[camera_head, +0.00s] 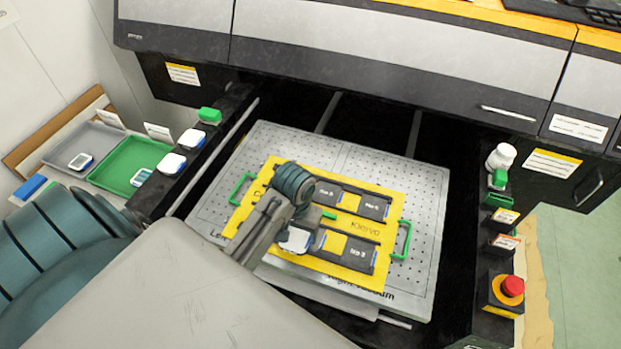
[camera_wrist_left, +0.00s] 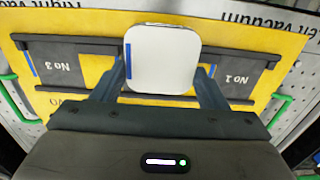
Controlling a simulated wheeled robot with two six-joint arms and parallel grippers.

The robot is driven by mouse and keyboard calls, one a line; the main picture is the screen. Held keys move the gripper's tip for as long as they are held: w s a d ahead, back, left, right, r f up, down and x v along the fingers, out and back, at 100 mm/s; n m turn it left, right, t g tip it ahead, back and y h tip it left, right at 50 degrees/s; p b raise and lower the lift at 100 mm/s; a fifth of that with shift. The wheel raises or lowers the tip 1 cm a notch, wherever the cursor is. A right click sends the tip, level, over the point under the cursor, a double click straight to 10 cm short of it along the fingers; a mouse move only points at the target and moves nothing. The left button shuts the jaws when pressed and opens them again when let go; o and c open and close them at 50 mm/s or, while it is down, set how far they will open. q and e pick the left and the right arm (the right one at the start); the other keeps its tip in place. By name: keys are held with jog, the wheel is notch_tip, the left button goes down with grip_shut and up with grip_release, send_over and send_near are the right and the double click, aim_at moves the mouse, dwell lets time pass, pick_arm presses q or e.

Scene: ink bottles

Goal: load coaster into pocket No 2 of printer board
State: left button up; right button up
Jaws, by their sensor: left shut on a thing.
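The yellow printer board (camera_head: 346,227) lies on a perforated metal plate, with dark pockets in rows. My left gripper (camera_head: 292,234) is shut on a white rounded-square coaster (camera_head: 298,241) with a blue edge, over the front row of the board. In the left wrist view the coaster (camera_wrist_left: 162,58) sits between the two fingers, over the stretch between the pocket labelled No 3 (camera_wrist_left: 75,67) and the pocket labelled No 1 (camera_wrist_left: 236,79). The label of the pocket between them is hidden. I cannot tell whether the coaster touches the board. My right gripper is not in view.
The board has green handles (camera_head: 403,239). A white bottle (camera_head: 501,156) and a red button (camera_head: 512,286) stand at the right.

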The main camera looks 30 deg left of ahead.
pick_arm(q)
jog(key=w, duration=0.2)
jog(key=w+p, duration=0.1)
jog(key=shift+w+d+f, duration=0.15)
jog(key=shift+w+d, duration=0.05)
jog(key=shift+w, duration=0.45)
notch_tip(320, 180, down, 3)
jog(key=shift+w+f+p, duration=0.1)
jog(key=shift+p, duration=0.85)
jog(key=shift+f, duration=0.2)
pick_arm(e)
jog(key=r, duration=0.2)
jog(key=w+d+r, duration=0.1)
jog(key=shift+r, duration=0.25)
pick_arm(q)
jog(key=shift+f, duration=0.2)
jog(key=o, duration=1.1)
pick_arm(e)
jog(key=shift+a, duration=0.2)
